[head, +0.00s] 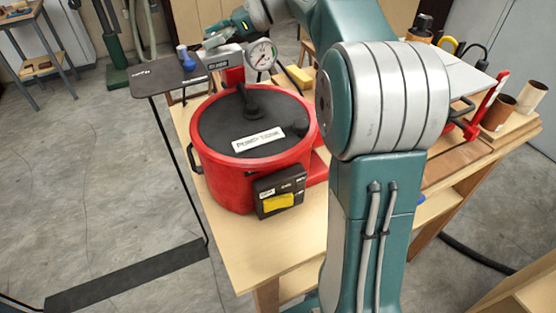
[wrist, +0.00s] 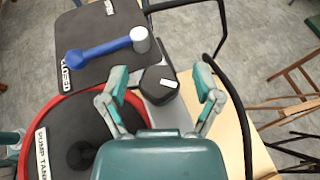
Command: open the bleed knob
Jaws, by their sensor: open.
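A black faceted knob (wrist: 158,86) with a white mark sits on a grey block in the wrist view. I take it for the bleed knob, but no label on it confirms this. My gripper (wrist: 161,77) is open, one teal fingertip on each side of the knob with visible gaps. Whether the fingertips are level with the knob cannot be told. In the head view my gripper (head: 224,34) is small at the top, beyond the gauge, partly hidden. A blue lever (wrist: 100,52) with a grey end lies left of the knob, over a black plate; it also shows in the head view (head: 187,57).
The red pump tank (head: 222,180) with its black lid stands on the wooden bench (head: 285,255). A round pressure gauge (head: 262,54) rises behind the lid. The black plate (head: 150,80) overhangs on the left. A red clamp (head: 470,128) is at right.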

